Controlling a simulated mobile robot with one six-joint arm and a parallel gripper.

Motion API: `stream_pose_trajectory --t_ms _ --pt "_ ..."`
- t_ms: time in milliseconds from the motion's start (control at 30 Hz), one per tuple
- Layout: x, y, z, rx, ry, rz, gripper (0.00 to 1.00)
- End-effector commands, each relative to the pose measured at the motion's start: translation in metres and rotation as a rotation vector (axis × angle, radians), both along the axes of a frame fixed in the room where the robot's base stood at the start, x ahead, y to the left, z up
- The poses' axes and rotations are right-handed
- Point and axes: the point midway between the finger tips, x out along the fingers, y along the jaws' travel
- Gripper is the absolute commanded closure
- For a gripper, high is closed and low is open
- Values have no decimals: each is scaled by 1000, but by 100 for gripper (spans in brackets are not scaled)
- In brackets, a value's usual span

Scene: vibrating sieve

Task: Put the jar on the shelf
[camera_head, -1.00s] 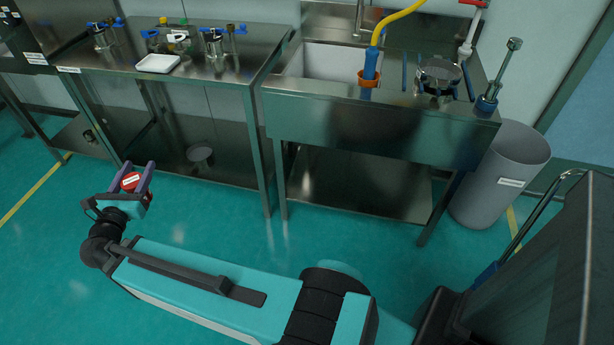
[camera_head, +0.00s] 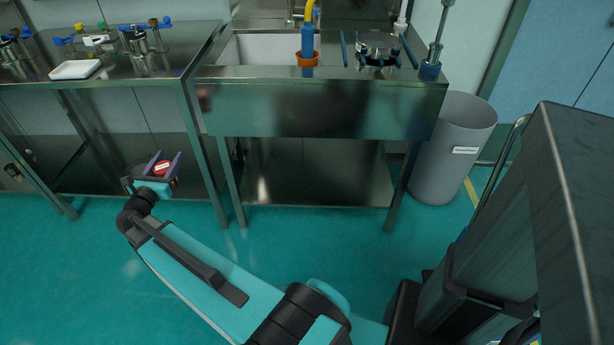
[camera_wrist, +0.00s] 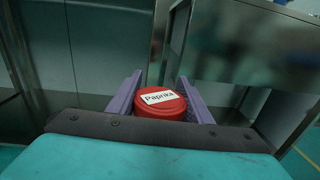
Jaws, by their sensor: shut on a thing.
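A jar with a red lid (camera_wrist: 160,103) labelled "Paprika" sits between the two purple fingers of my gripper (camera_wrist: 160,98) in the wrist view. The fingers are shut on it from both sides. In the head view the red lid (camera_head: 162,167) shows at the end of my arm, with my gripper (camera_head: 164,162) in front of the left bench and above the floor. The jar's body below the lid is hidden. Lower shelves show under the left bench (camera_head: 100,165) and under the sink table (camera_head: 320,175). I cannot tell which shelf is the task's.
A steel sink table (camera_head: 320,105) stands ahead, its front legs reaching the floor. A steel bench (camera_head: 130,75) with a white tray (camera_head: 75,69) and several clamps is at the left. A grey bin (camera_head: 455,150) stands at the right. The green floor before the sink is clear.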

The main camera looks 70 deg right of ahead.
Motion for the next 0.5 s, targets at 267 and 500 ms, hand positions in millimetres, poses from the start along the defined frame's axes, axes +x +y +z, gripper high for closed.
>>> stream_pose_trajectory --t_ms 267,500 --pt "-33 -87 -61 0 0 -86 79" --pt "-71 -156 -107 0 0 -158 79"
